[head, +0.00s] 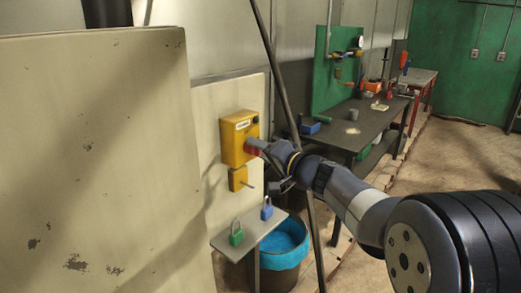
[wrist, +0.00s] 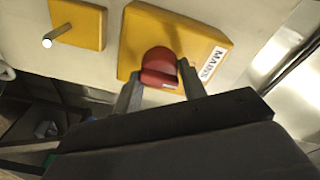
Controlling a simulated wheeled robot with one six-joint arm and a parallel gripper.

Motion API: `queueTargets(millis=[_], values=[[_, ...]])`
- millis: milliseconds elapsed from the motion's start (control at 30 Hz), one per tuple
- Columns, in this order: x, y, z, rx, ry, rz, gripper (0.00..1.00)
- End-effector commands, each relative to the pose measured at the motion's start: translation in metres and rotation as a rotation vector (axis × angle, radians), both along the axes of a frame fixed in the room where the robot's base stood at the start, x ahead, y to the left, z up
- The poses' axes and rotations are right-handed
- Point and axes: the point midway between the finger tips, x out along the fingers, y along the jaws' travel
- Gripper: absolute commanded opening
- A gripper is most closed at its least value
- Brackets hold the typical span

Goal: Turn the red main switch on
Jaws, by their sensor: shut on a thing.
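The red main switch (wrist: 160,68) is a rotary knob on a yellow box (head: 233,131) with a "MAINS" label, mounted on a pale panel. In the wrist view the yellow box (wrist: 190,32) fills the upper middle. My gripper (wrist: 158,80) is at the knob, with one finger on each side of it, shut on it. In the head view my gripper (head: 254,147) reaches the front of the box from the right, and only a little red shows there. The knob's exact turn position is hard to tell.
A smaller yellow plate with a peg (head: 238,178) is below the box. A small shelf (head: 250,232) holds a green padlock (head: 236,234) and a blue padlock (head: 267,209). A blue-lined bin (head: 285,240) stands below. A dark pole and workbench (head: 355,128) are nearby.

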Motion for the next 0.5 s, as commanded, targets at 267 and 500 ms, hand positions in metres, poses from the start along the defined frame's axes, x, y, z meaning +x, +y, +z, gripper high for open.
queueTargets(millis=[267, 500], values=[[-0.0001, 0.0, 0.0004, 0.0, 0.0, 0.0, 0.17], [-0.0001, 0.0, -0.0001, 0.023, 0.029, 0.0, 0.17]])
